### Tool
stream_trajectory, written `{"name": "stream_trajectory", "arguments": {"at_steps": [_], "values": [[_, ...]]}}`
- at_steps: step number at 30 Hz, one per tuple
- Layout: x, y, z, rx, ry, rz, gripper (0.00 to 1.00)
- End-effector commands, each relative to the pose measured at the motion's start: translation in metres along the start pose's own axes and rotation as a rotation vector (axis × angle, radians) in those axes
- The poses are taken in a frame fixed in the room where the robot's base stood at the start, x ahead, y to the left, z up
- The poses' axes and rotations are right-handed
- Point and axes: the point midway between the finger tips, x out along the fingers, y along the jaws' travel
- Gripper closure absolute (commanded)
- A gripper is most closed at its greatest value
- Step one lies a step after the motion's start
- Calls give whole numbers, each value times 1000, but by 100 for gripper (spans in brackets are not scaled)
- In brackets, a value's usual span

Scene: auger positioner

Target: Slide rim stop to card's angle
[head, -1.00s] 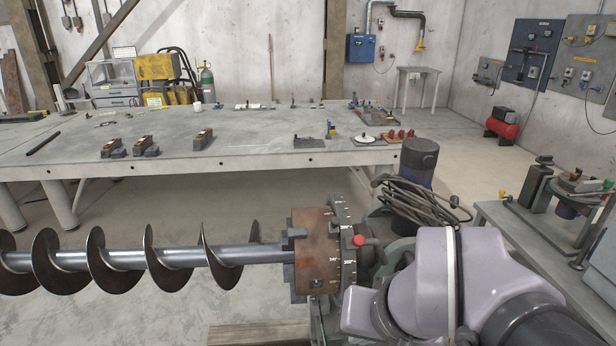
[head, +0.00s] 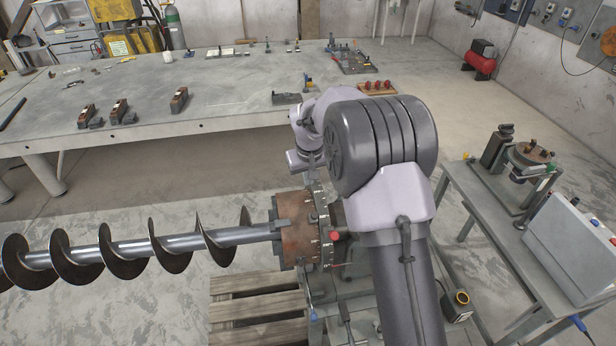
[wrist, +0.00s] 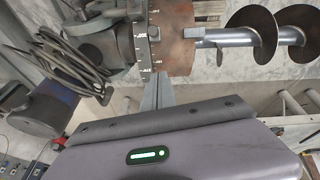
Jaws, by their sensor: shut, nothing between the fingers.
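The graduated dark rim (head: 322,232) sits on the rusty drum (head: 295,237) at the auger's end. A red knob (head: 334,236) sits at the rim's near side; I cannot tell if it belongs to the rim stop. In the wrist view the rim (wrist: 143,42) shows white marks, too small to read surely. My gripper (wrist: 158,80) is shut and empty, its tips pointing at the lower edge of the rim and drum in that view; contact cannot be told. In the head view my arm partly hides it above the drum. I cannot make out the angle card.
The auger (head: 130,250) extends left from the drum. A wooden pallet (head: 255,300) lies below. A small bench (head: 465,195) with a fixture and white case (head: 572,248) stands right. The long table (head: 220,110) is behind. Coiled cable (wrist: 65,55) hangs beside the rim.

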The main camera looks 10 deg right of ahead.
Motion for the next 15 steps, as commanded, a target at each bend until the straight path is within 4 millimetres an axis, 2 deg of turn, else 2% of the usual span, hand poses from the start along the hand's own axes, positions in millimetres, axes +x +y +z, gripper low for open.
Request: {"name": "stream_trajectory", "arguments": {"at_steps": [12,13,15], "values": [[89,0,2,3,-3,-1,100],[96,0,2,3,-3,-1,100],[95,0,16,2,-3,0,100]]}}
